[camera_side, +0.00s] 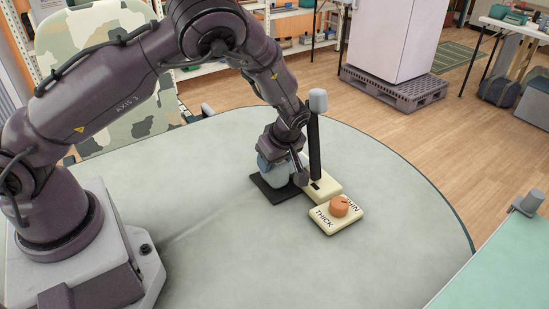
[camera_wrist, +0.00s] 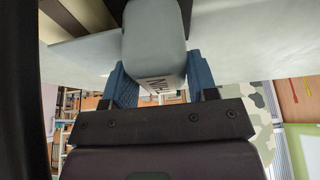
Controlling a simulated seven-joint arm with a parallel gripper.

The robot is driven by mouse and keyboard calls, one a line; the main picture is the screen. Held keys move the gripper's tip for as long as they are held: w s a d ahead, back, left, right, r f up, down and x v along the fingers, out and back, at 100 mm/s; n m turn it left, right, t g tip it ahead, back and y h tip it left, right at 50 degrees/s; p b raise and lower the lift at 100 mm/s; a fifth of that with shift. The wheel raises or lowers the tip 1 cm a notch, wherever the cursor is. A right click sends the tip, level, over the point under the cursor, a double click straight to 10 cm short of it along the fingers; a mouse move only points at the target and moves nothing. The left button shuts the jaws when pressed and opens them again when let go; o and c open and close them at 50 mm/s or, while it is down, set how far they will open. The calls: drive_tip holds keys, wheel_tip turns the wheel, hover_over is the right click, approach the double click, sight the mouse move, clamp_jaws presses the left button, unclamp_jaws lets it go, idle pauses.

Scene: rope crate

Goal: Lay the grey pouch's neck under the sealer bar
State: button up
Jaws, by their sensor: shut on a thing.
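The grey pouch (camera_side: 279,180) sits low at the black plate (camera_side: 277,199) in the side view, beside the cream sealer base (camera_side: 328,187). Whether it touches the plate is hard to tell. The black sealer bar (camera_side: 315,146) stands raised, nearly upright, with a grey handle (camera_side: 318,100) on top. My gripper (camera_side: 270,163) is shut on the pouch, just left of the bar. In the wrist view the pouch (camera_wrist: 156,40), with dark lettering, lies between the blue fingers of my gripper (camera_wrist: 158,80). The pouch's neck cannot be made out.
A cream dial box (camera_side: 322,222) marked THIN and THICK, with an orange knob (camera_side: 339,206), lies in front of the sealer. The round pale table (camera_side: 220,255) is clear at the front and left. A green surface (camera_side: 495,265) stands at the lower right.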

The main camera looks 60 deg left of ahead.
drive_tip(key=shift+f, duration=0.35)
drive_tip(key=o, duration=1.3)
drive_tip(key=v, duration=1.3)
drive_tip(key=shift+f, duration=0.1)
